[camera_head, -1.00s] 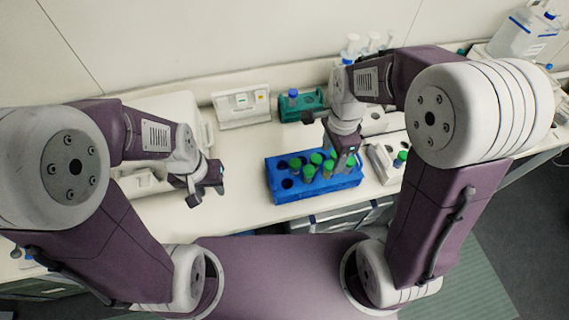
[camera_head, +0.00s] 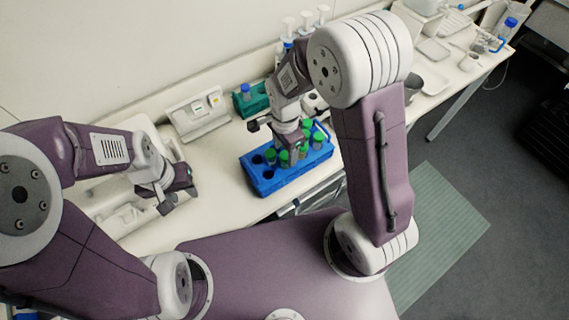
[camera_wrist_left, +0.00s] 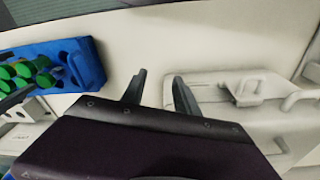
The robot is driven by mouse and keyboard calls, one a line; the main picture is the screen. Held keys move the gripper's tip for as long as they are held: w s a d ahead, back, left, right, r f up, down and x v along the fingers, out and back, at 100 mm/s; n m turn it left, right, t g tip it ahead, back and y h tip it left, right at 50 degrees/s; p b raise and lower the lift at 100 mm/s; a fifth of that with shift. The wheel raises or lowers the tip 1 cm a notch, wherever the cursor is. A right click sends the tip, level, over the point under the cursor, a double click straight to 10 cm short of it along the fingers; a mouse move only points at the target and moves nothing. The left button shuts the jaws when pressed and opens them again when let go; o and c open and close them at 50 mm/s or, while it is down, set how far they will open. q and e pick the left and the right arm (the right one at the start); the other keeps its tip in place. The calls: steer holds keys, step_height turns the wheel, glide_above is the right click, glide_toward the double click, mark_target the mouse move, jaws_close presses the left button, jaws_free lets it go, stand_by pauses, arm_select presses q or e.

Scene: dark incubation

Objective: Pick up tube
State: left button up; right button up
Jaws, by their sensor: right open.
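The blue rack (camera_head: 267,186) stands on the bench in the head view and holds several green-capped tubes, one of them this tube (camera_head: 318,140) at its right side. It also shows at the upper left of the left wrist view (camera_wrist_left: 88,62), with green caps (camera_wrist_left: 24,69). My right gripper (camera_head: 294,154) points down among the tubes, open; its fingertips are partly hidden by caps, and I cannot tell which tube is between them. My left gripper (camera_head: 178,200) is left of the rack, over the bench. In the left wrist view its fingers (camera_wrist_left: 158,92) are apart and empty.
A green rack (camera_head: 250,103) with a blue-capped item stands behind the blue rack. A white device (camera_head: 198,117) is at the back. White equipment lies under my left gripper. Trays (camera_head: 432,52) and a blue-capped bottle (camera_head: 507,28) are at the far right.

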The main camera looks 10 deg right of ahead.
mark_target(285, 155)
step_height(285, 155, down, 3)
steer(key=shift+d, duration=0.1)
steer(key=shift+w+f, duration=0.1)
steer(key=shift+f, duration=0.2)
jaws_close()
steer(key=shift+r, duration=0.15)
